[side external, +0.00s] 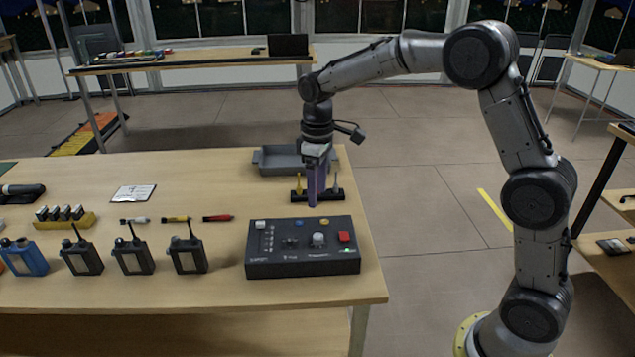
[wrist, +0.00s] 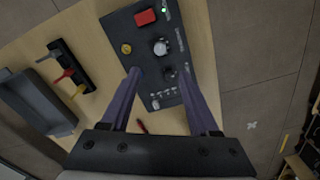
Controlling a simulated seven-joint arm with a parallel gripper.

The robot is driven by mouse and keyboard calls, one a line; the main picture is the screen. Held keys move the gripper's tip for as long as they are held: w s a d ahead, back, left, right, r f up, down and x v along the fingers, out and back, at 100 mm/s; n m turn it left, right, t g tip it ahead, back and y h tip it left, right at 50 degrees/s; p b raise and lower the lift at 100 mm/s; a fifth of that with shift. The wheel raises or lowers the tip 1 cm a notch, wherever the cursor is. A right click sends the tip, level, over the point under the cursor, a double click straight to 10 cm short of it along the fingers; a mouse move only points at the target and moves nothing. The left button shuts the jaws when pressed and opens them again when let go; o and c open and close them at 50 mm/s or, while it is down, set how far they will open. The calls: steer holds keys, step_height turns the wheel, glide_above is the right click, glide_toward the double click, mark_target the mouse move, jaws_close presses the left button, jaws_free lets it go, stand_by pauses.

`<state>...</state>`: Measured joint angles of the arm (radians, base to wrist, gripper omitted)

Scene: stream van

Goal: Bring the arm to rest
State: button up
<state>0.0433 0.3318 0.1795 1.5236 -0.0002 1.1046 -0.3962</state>
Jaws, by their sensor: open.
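My gripper (side external: 312,203) hangs from the arm, pointing down near the right end of the table (side external: 60,290). Its two purple fingers are spread apart with nothing between them. In the wrist view my gripper (wrist: 160,72) overlaps the black control box (wrist: 125,30). In the side view the control box (side external: 265,265) lies just in front of the fingertips. It has a red button, a grey knob and a few small coloured controls. The fingers appear apart from the box, though their exact height above it is hard to judge.
A small black rack (side external: 339,195) with upright tools stands behind the fingers, and a grey tray (side external: 262,161) behind that. Several radios (side external: 188,255) stand left of the box, with screwdrivers (side external: 218,218) and a white card (side external: 133,193) behind.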

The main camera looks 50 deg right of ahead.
steer(key=shift+r, duration=0.75)
steer(key=s+a+r+t, duration=0.1)
steer(key=s+r+t, duration=0.3)
steer(key=s+r, duration=0.9)
steer(key=s+f+m+t, duration=0.1)
steer(key=s+f+m, duration=0.3)
steer(key=s, duration=1.1)
step_height(320, 180, down, 3)
steer(key=shift+s+a+f+t, duration=0.1)
steer(key=shift+s+a+t, duration=0.15)
steer(key=shift+a, duration=0.2)
